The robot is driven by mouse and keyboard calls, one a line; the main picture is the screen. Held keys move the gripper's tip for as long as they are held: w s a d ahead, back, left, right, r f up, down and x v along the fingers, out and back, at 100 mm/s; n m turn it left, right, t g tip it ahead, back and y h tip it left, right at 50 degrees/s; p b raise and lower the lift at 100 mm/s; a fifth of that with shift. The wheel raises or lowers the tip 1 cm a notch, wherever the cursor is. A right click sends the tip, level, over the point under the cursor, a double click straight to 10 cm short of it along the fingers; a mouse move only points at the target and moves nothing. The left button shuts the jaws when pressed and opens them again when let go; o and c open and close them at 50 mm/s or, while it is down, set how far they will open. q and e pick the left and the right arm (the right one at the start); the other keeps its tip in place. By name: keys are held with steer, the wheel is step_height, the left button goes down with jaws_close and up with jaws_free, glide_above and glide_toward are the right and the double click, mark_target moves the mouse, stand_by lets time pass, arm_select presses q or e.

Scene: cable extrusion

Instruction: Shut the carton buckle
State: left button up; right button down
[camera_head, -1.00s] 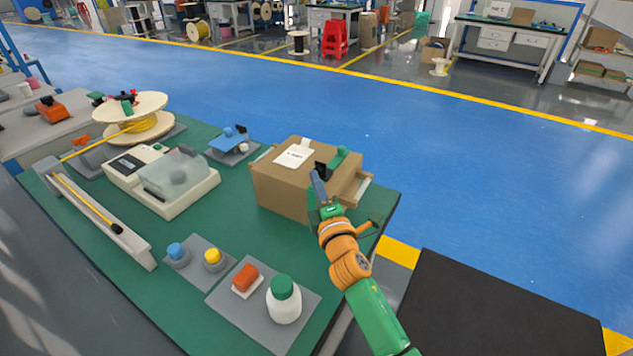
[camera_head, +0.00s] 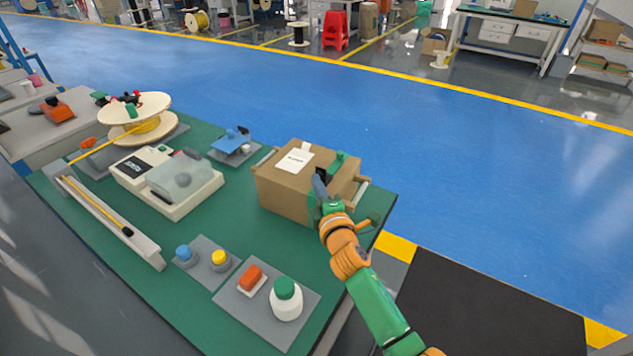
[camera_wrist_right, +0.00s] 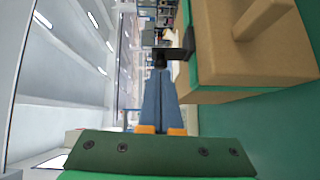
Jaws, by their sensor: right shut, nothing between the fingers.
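The brown carton (camera_head: 283,194) stands on the green table with a white label on top; it also shows in the right wrist view (camera_wrist_right: 250,50). A small black part (camera_head: 321,174), which looks like the buckle, is at the carton's upper right edge beside a green strap piece (camera_head: 338,162). My right gripper (camera_head: 318,180) is shut and empty at the carton's near right side. In the right wrist view its blue fingers (camera_wrist_right: 160,78) lie together, with their tips close to the black part (camera_wrist_right: 173,57). I cannot tell whether they touch it or whether the buckle is closed. My left gripper is out of view.
A lidded machine (camera_head: 170,190), a cable spool (camera_head: 140,110) and a blue-topped fixture (camera_head: 232,142) stand to the left. The blue floor beyond the table is open.

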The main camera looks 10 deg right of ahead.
mark_target(322, 173)
steer(key=p, duration=0.1)
steer(key=r+m+g+p, duration=0.1)
steer(key=p, duration=0.1)
steer(key=r+p, duration=0.1)
steer(key=p, duration=0.1)
steer(key=shift+w+d+m+g, duration=0.3)
steer(key=shift+w+d+g, duration=0.05)
steer(key=shift+g, duration=0.05)
steer(key=shift+w+d+p, duration=0.1)
steer(key=shift+d+p, duration=0.05)
steer(key=shift+p, duration=0.25)
steer(key=shift+w+d, duration=0.25)
steer(key=shift+w, duration=0.1)
steer(key=shift+w+d+r, duration=0.2)
steer(key=shift+w+d, duration=0.25)
steer(key=shift+w, duration=0.05)
steer(key=shift+w+d+b, duration=0.35)
steer(key=shift+w+d, duration=0.45)
steer(key=shift+w, duration=0.1)
